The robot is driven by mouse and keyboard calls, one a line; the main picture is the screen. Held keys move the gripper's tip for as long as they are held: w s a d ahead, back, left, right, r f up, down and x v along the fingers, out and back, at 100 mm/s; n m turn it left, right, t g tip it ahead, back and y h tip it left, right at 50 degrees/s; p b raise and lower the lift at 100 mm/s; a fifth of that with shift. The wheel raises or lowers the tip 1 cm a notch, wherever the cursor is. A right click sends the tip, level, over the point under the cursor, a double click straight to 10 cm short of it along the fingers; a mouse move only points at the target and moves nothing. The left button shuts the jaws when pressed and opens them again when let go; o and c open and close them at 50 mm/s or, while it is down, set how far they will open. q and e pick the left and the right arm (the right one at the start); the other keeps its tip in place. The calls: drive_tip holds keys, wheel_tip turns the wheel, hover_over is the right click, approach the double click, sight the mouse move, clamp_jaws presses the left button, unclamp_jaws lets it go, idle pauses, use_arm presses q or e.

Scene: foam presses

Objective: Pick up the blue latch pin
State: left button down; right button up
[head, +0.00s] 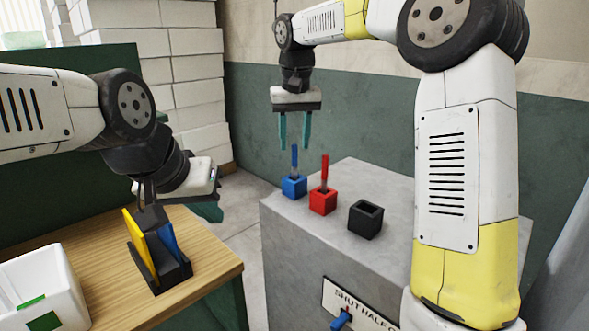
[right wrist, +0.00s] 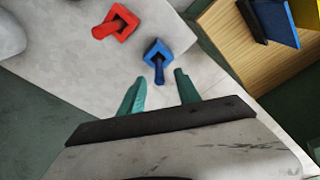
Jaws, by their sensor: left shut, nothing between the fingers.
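The blue latch pin (head: 294,158) stands upright in a blue square holder (head: 294,187) on top of the grey cabinet (head: 395,250). In the right wrist view, the pin (right wrist: 159,70) leans out of its blue holder (right wrist: 157,50), just beyond the fingertips. My right gripper (head: 295,145) points down with its teal fingers apart, close to and above the pin. It also shows open and empty in the right wrist view (right wrist: 160,85). My left gripper (head: 208,208) is over the wooden table's far edge, shut and partly hidden by its own wrist.
A red pin (head: 325,170) in a red holder (head: 322,201) stands beside the blue one. An empty black holder (head: 366,219) is further right. The wooden table (head: 190,285) carries a black rack (head: 172,272) with yellow and blue plates, and a white bin (head: 60,270).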

sight(295, 144)
drive_tip(key=f, duration=0.3)
drive_tip(key=shift+w+f, duration=0.15)
drive_tip(key=shift+w, duration=0.05)
drive_tip(key=shift+c, duration=0.4)
clamp_jaws()
idle(0.9)
